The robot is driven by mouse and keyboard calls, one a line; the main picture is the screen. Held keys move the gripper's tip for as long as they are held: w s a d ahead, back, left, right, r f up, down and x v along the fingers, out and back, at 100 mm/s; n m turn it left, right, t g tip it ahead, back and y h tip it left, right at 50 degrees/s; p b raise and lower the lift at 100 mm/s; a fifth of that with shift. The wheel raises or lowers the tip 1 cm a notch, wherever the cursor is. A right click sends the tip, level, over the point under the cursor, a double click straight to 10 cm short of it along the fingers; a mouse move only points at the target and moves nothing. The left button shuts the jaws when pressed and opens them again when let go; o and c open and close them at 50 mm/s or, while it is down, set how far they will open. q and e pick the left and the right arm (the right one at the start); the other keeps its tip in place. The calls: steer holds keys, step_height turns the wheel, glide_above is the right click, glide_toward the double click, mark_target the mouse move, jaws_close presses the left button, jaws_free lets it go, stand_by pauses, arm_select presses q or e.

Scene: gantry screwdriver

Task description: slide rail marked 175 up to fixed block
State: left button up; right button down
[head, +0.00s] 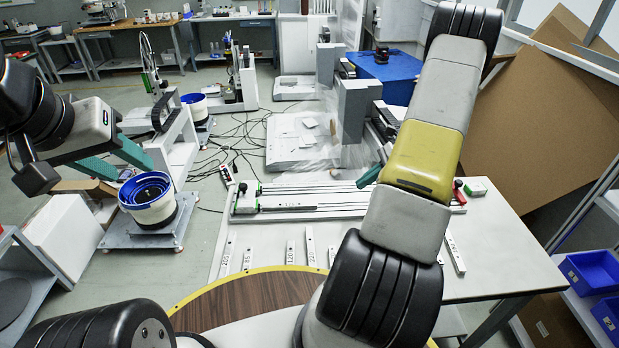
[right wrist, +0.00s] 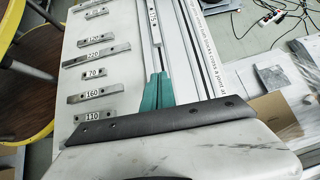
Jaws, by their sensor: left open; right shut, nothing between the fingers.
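A light metal rail (right wrist: 155,24) lies lengthwise in the long fixture, with a label that seems to read 175. My left gripper (head: 118,160) is open and empty, left of the table.
Several loose rails marked with numbers, such as 220 (right wrist: 92,53) and 160 (right wrist: 92,94), lie beside the fixture. A red part (head: 459,191) is at the fixture's right end. A blue bowl feeder (head: 147,192) stands left of the table. My right arm hides part of the fixture.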

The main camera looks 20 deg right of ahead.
mark_target(317, 206)
steer(key=x, duration=1)
steer(key=shift+a+f, duration=0.1)
steer(key=shift+f, duration=0.05)
steer(key=shift+w+a, duration=0.15)
steer(key=shift+a, duration=0.45)
steer(key=shift+w+a, duration=0.2)
steer(key=shift+a, duration=0.4)
steer(key=shift+w+a, duration=0.2)
steer(key=shift+a, duration=0.45)
steer(key=shift+a, duration=0.1)
